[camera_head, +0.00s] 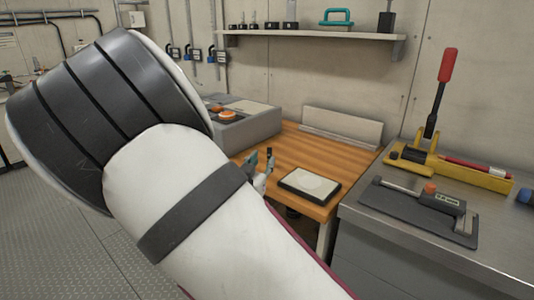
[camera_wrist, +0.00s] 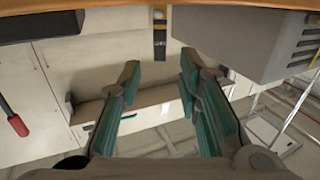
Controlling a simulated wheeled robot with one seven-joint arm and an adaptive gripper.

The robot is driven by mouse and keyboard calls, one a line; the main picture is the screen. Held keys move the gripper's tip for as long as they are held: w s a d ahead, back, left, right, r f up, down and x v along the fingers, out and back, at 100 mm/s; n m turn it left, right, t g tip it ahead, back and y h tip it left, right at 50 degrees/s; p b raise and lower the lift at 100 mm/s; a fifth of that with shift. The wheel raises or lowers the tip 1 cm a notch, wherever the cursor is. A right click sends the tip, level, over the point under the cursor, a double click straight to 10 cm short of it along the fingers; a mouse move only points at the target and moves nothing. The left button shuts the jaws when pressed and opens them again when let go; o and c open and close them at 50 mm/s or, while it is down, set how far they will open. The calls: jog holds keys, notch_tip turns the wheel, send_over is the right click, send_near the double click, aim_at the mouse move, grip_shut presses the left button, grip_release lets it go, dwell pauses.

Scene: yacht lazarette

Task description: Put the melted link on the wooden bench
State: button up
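The wooden bench (camera_head: 290,148) stands against the wall in the head view; its wood also shows along the top of the wrist view (camera_wrist: 225,5). My gripper (camera_head: 262,161) is above the bench's left part, partly hidden by my arm. In the wrist view my gripper (camera_wrist: 160,64) is open, its teal-padded fingers apart. A small narrow dark piece with a pale middle and an orange-yellow spot (camera_wrist: 160,36) shows beyond and between the fingertips, touching neither. I cannot tell whether it is the melted link, or what it rests on. I cannot identify the link in the head view.
A black tray with a pale top (camera_head: 310,184) lies at the bench's front. A grey box with orange knobs (camera_head: 250,126) stands left, and a pale panel (camera_head: 342,127) at the back. The metal counter (camera_head: 385,222) at right holds a yellow red-handled tool (camera_head: 446,165). A shelf (camera_head: 310,34) is above.

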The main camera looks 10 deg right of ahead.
jog(key=shift+p+v, duration=0.3)
jog(key=shift+v, duration=2.1)
jog(key=shift+d, duration=0.1)
